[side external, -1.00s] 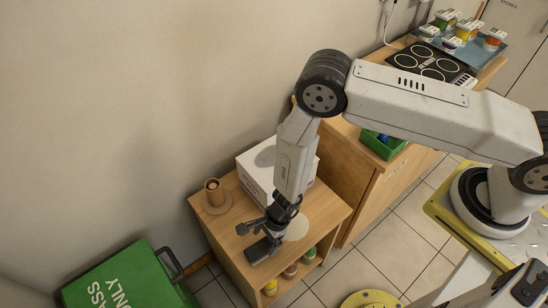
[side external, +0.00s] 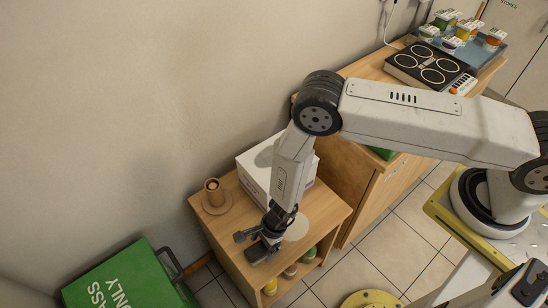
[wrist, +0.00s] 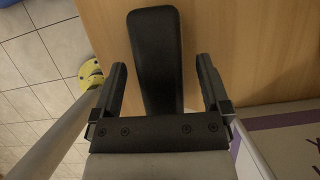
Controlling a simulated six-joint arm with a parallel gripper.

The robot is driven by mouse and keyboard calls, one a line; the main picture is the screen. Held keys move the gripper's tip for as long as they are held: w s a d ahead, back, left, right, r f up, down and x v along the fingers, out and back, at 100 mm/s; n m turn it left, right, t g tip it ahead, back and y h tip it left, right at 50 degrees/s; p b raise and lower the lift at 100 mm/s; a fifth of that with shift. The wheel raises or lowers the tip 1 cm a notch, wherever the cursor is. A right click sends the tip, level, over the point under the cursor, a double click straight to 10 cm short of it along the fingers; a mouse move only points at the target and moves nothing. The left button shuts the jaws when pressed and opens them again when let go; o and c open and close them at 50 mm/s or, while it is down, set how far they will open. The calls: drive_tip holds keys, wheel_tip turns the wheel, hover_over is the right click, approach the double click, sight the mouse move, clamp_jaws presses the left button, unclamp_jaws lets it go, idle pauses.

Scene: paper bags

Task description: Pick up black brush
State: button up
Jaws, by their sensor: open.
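The black brush (wrist: 154,50) lies on the wooden shelf top. In the wrist view it shows as a dark, flat, rounded shape between my fingers, its near end hidden by the gripper's body. In the side view it shows as a dark shape (side external: 258,253) under the fingers, partly covered. My gripper (wrist: 162,78) is open, with one finger on each side of the brush and a gap on both sides. In the side view my gripper (side external: 258,238) points down just above the shelf top, near its front edge.
A white box (side external: 254,172) stands on the shelf behind my gripper; its purple-marked side (wrist: 285,135) is close at the lower right. A brown cup on a round base (side external: 214,193) stands at the left. A green bin (side external: 125,280) is beside the shelf.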

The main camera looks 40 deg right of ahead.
drive_tip(key=shift+f, duration=0.25)
idle(0.7)
drive_tip(key=c, duration=1.3)
drive_tip(key=shift+r, duration=0.2)
drive_tip(key=shift+r, duration=0.85)
drive_tip(key=shift+s+d+r, duration=1.25)
drive_tip(key=shift+s+r, duration=0.65)
drive_tip(key=shift+s, duration=0.1)
drive_tip(key=shift+s+d+r, duration=1.2)
drive_tip(key=shift+s+r, duration=0.75)
drive_tip(key=shift+s+d+r, duration=1.25)
drive_tip(key=shift+s+r, duration=0.65)
drive_tip(key=shift+s, duration=0.1)
